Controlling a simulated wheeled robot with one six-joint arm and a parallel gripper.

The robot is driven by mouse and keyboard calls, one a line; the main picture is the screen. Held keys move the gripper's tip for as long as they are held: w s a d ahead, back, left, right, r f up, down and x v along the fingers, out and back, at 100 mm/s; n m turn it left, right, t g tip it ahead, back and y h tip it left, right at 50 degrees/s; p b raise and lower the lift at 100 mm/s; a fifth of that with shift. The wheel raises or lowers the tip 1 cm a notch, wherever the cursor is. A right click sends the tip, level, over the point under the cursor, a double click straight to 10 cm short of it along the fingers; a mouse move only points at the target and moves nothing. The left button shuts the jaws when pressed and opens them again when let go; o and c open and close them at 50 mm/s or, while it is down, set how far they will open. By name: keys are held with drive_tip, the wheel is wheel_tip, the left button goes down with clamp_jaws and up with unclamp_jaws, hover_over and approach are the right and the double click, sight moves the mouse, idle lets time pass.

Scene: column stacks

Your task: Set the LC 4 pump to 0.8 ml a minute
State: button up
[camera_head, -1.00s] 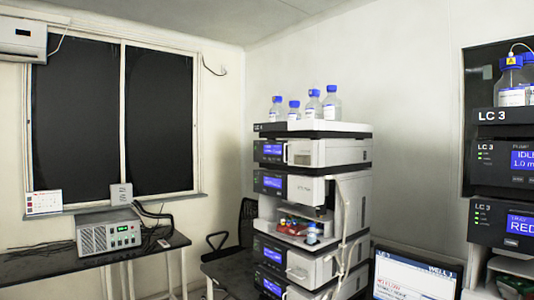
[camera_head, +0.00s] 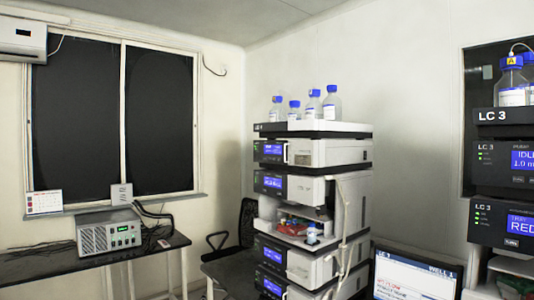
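The middle stack, with a small label on its top tray that seems to read LC 4 (camera_head: 313,129), stands in the back corner. Its top module (camera_head: 313,153) has a small blue screen (camera_head: 272,149) at its left; its text is too small to read. I cannot tell from labels which module is the pump. A second module (camera_head: 305,187) with a blue screen sits below it. My gripper is not in view.
A monitor (camera_head: 415,272) stands between the stacks. A bench (camera_head: 95,259) with a grey instrument (camera_head: 108,231) is at left. Bottles (camera_head: 332,103) top the middle stack.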

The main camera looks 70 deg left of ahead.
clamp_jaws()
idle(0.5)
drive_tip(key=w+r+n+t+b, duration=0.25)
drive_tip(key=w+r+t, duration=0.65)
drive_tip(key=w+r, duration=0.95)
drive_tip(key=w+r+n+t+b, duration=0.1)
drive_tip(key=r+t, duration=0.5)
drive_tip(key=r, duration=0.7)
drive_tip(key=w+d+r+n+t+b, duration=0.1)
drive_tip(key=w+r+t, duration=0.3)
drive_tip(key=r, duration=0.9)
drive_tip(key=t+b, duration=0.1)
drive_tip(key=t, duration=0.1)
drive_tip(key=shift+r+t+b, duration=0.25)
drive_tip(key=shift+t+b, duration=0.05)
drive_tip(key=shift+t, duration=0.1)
